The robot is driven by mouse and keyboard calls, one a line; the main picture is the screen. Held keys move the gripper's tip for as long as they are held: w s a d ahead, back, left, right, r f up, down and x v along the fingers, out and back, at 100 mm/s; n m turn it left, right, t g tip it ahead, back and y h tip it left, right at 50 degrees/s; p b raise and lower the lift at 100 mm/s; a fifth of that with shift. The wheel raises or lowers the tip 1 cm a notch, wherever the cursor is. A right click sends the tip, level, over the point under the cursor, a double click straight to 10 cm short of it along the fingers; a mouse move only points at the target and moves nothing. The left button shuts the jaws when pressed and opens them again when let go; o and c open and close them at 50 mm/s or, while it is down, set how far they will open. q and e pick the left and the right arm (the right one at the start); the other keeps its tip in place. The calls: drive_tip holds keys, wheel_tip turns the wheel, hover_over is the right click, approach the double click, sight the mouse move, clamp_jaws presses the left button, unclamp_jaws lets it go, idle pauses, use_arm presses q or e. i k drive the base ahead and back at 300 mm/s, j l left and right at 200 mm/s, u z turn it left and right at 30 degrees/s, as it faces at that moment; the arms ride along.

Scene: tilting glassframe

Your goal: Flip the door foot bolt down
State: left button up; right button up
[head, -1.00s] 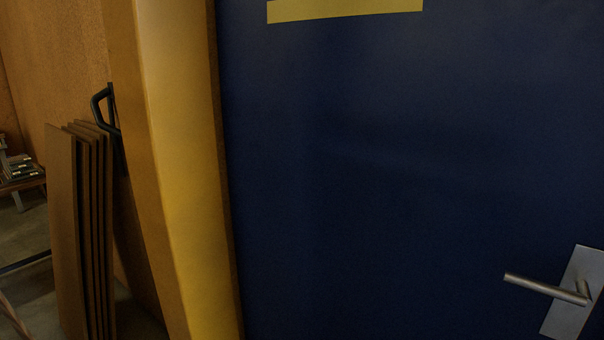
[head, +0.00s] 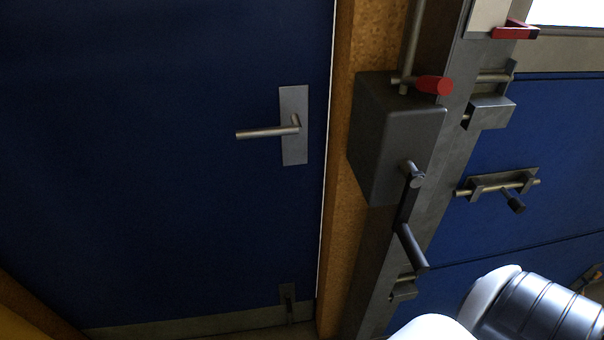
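A blue door (head: 150,150) fills the left half of the head view and looks closed. It has a lever handle (head: 270,132) on a steel plate near its right edge. A small dark foot bolt (head: 288,302) sits low on the door at the right corner, over the grey kick strip (head: 200,325). Its exact position is too dark and small to tell. Neither gripper shows. Part of my own arm, white and dark grey, comes in at the bottom right, well to the right of the foot bolt.
Right of the door stands an orange-brown post (head: 352,45), then a metal frame with a grey box (head: 395,140), a crank (head: 411,235) and a red-handled lever (head: 434,85). Blue panels with a sliding bolt (head: 500,187) lie farther right. Floor room is mostly out of view.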

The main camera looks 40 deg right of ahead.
sight(289, 310)
drive_tip(key=l+z, duration=0.15)
drive_tip(key=z, duration=0.75)
